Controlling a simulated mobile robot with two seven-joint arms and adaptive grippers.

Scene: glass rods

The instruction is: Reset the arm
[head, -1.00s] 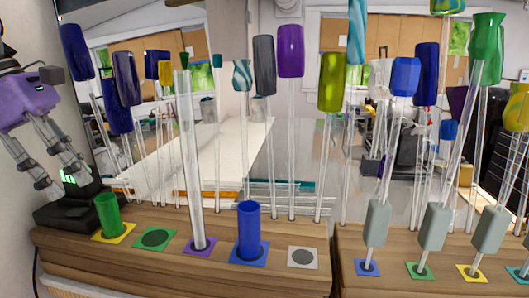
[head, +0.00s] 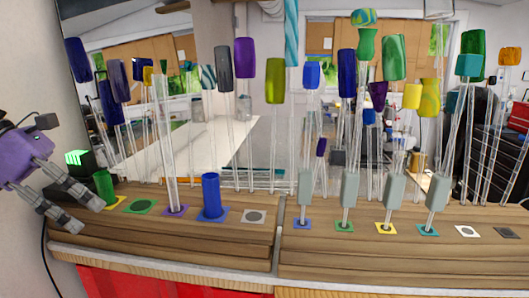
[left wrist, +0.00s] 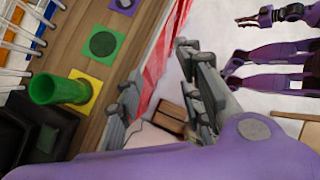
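My left gripper (head: 84,211) is purple with grey fingers, at the left of the head view. Its fingers are apart with nothing between them. In the left wrist view the gripper (left wrist: 160,85) is also open and empty, over the front edge of the wooden bench. The green cylinder (head: 103,187) stands upright on a yellow square, close beside the fingertips in the head view; I see no grip on it. It also shows in the left wrist view (left wrist: 60,89). A purple arm end with dark fingers (left wrist: 270,15) shows in the left wrist view, perhaps my right gripper; its state is unclear.
A clear tall tube (head: 165,145) and a blue cylinder (head: 211,197) stand on coloured squares on the wooden bench (head: 180,235). Several glass rods with coloured tops stand behind and to the right, some with grey grips (head: 350,190). The bench's front strip is bare.

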